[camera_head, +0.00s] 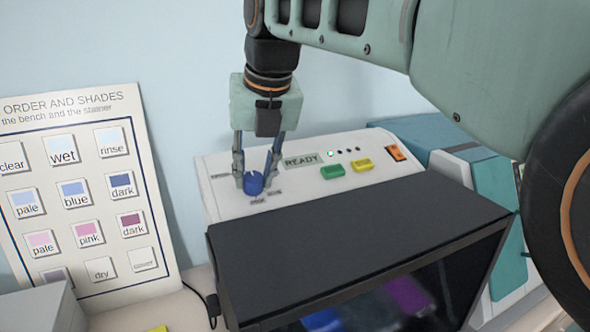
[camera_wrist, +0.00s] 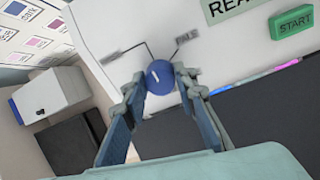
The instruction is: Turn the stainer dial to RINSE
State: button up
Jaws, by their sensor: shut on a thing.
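The blue stainer dial (camera_head: 254,182) is on the sloped white top panel of the stainer (camera_head: 218,205), left of the READY display. My gripper (camera_head: 256,178) reaches down from above and is shut on the dial, one finger on each side. In the wrist view the dial (camera_wrist: 160,77) sits between the two fingertips (camera_wrist: 160,82), with a white pointer mark on its face. Small labels with lines surround the dial; one in the wrist view seems to read PALE. The RINSE label is too small or hidden to make out, so I cannot tell the setting.
The READY display (camera_head: 300,161), a green START button (camera_head: 332,171), a yellow button (camera_head: 362,165) and an orange switch (camera_head: 396,153) are right of the dial. The dark stainer lid (camera_head: 350,250) lies in front. A shade chart (camera_head: 85,190) stands at left.

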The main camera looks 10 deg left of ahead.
dwell(0.3)
jog(key=o, duration=1.2)
jog(key=shift+c, duration=0.2)
jog(key=v, duration=1.2)
